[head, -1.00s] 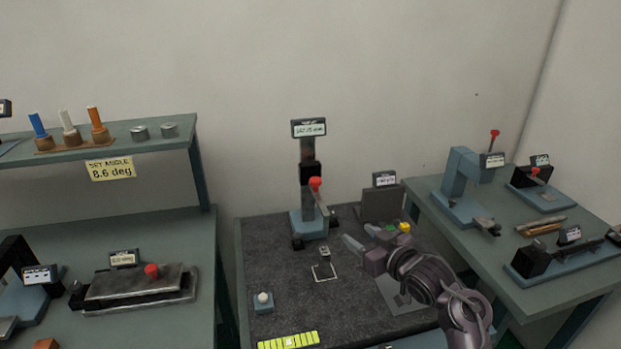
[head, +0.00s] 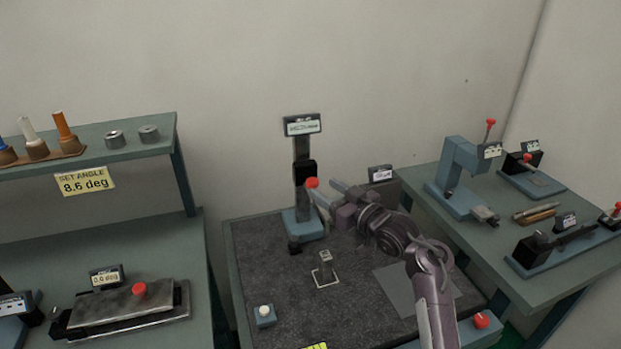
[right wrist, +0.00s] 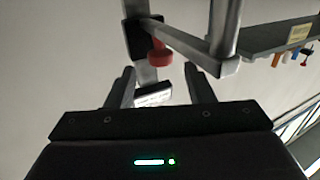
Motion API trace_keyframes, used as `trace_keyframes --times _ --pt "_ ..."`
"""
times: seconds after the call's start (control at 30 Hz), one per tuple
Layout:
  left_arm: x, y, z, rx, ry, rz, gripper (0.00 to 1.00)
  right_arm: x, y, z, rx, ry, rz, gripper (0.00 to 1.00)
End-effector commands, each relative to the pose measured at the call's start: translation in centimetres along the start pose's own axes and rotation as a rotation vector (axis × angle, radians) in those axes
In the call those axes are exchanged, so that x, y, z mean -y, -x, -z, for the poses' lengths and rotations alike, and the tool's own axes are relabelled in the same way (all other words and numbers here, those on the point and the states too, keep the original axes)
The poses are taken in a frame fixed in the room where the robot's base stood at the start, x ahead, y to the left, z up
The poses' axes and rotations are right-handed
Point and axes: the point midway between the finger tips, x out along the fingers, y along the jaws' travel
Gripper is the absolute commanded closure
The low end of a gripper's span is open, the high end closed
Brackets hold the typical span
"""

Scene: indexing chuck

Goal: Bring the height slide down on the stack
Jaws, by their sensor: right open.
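The height gauge has a blue base (head: 303,224), an upright post and a display (head: 302,125) on top. Its black slide (head: 305,172) sits partway up the post, with a red knob (head: 311,183) and a metal arm. A small grey stack (head: 325,262) stands in a white outlined square on the dark mat, below the slide. My right gripper (head: 326,190) is open and empty, just right of the knob in the head view. In the right wrist view the knob (right wrist: 160,52) lies just beyond the gap between the fingertips (right wrist: 160,82). My left gripper is not in view.
A small box with a white button (head: 264,314) stands at the mat's front left. A box with a red button (head: 481,320) is at the front right. A small display (head: 380,174) stands behind my right gripper. Side tables hold other fixtures. The mat around the stack is clear.

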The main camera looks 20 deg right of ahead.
Motion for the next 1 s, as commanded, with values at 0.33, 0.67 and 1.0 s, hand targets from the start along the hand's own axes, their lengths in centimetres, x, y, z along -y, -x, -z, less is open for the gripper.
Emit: trace_keyframes --times 0.33,0.67,1.0 --pt "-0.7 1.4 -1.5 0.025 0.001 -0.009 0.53 0.1 -4.8 0.1 0.001 -0.001 0.001 0.52" --pt "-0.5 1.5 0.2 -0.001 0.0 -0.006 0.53 0.1 -5.4 0.0 0.001 0.002 0.001 0.52" --pt "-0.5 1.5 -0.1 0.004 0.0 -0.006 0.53 0.1 -5.3 0.0 0.001 0.001 0.0 0.84"
